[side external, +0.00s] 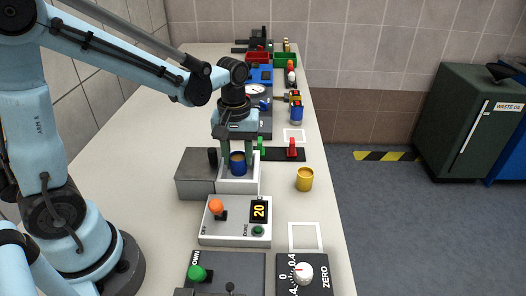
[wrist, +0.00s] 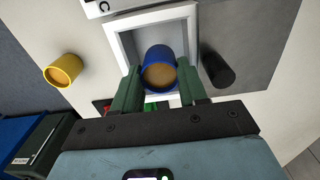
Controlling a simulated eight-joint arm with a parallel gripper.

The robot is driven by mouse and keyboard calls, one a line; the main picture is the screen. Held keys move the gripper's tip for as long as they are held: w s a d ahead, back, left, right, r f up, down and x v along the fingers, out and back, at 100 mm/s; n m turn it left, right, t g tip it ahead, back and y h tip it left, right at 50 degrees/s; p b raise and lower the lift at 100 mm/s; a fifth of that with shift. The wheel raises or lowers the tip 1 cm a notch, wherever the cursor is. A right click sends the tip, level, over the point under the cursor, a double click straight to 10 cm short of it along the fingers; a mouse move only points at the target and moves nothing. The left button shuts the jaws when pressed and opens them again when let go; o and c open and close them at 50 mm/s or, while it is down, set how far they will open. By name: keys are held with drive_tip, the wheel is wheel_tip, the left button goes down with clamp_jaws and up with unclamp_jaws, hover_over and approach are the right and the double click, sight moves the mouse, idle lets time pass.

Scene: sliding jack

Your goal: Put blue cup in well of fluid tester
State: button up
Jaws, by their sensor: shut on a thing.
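The blue cup (side external: 238,164) is upright and holds something tan; it also shows in the wrist view (wrist: 157,56). My gripper (wrist: 164,78) has its two green fingers on either side of the cup and is shut on it. In the side view my gripper (side external: 238,156) points down over the white square well (side external: 240,187). In the wrist view the cup appears within the outline of the well's white rim (wrist: 196,24). I cannot tell whether the cup's base touches the well floor. The tester panel (side external: 234,236) has an orange lever, a display reading 20 and a green button.
A yellow cup (side external: 304,179) stands right of the well, near the table edge. A grey box (side external: 196,178) and a dark cylinder (side external: 212,158) stand left of it. A red lever (side external: 291,148) is behind. The table's left side is clear.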

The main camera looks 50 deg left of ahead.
drive_tip(key=shift+f, duration=0.3)
drive_tip(key=shift+f, duration=0.3)
drive_tip(key=o, duration=0.9)
drive_tip(key=shift+r, duration=0.15)
wheel_tip(320, 180, up, 12)
drive_tip(key=m+t, duration=0.6)
drive_tip(key=m, duration=0.2)
approach(238, 156)
drive_tip(key=d, duration=0.2)
drive_tip(key=shift+s+a+f+m+t, duration=0.15)
drive_tip(key=shift+s+f+m+t, duration=0.35)
drive_tip(key=shift+s+f+t, duration=0.1)
drive_tip(key=shift+r, duration=0.1)
